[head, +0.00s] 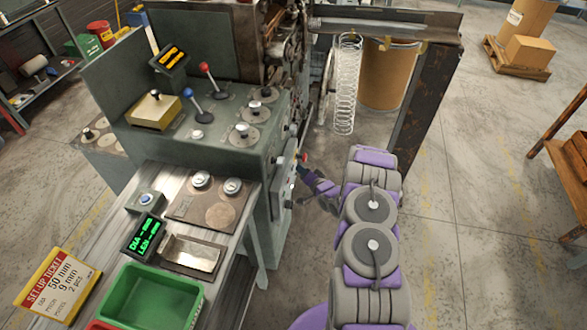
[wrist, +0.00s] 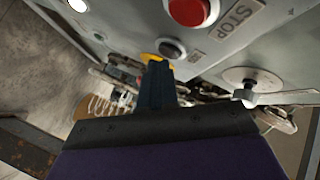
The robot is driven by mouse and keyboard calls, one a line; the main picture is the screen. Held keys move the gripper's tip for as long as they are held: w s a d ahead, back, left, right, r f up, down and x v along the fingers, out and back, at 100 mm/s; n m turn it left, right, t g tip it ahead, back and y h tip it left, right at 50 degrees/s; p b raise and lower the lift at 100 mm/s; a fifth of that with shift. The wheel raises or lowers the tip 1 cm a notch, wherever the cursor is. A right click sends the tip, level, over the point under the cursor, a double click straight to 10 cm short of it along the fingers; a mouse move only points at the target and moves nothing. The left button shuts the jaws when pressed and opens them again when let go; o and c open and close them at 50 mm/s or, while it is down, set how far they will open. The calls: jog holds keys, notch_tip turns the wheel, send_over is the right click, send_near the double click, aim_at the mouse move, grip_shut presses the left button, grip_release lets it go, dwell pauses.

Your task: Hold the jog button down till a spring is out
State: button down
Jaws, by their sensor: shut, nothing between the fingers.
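My gripper (head: 307,176) is at the end panel of the grey-green coiling machine (head: 232,143). In the wrist view its closed dark blue fingers (wrist: 157,72) point at the panel and hold nothing. Their tips overlap a yellow part (wrist: 151,58), mostly hidden; I cannot tell whether they touch or press it. A black button (wrist: 171,48) sits just right of the tips, and a red button (wrist: 190,10) beside a STOP plate is above. No jog label is readable. A long wire spring (head: 346,85) hangs upright below the steel beam.
A brown drum (head: 390,75) stands behind the spring, and a rusty post (head: 424,95) is right of it. The side bench holds a green bin (head: 152,297), a lit DIA/LEN display (head: 144,236) and a yellow set-up ticket (head: 57,285).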

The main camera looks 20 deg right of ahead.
jog(key=shift+w+a, duration=0.25)
jog(key=shift+a, duration=0.05)
dwell(2.2)
dwell(2.6)
jog(key=shift+s+d+p, duration=0.35)
jog(key=shift+s+d, duration=0.15)
jog(key=shift+d, duration=0.15)
jog(key=shift+s+d+p, duration=0.4)
jog(key=shift+s+d, duration=0.3)
jog(key=shift+d, duration=0.35)
jog(key=shift+s+d+p, duration=0.35)
jog(key=shift+s+d, duration=0.35)
jog(key=shift+d, duration=0.35)
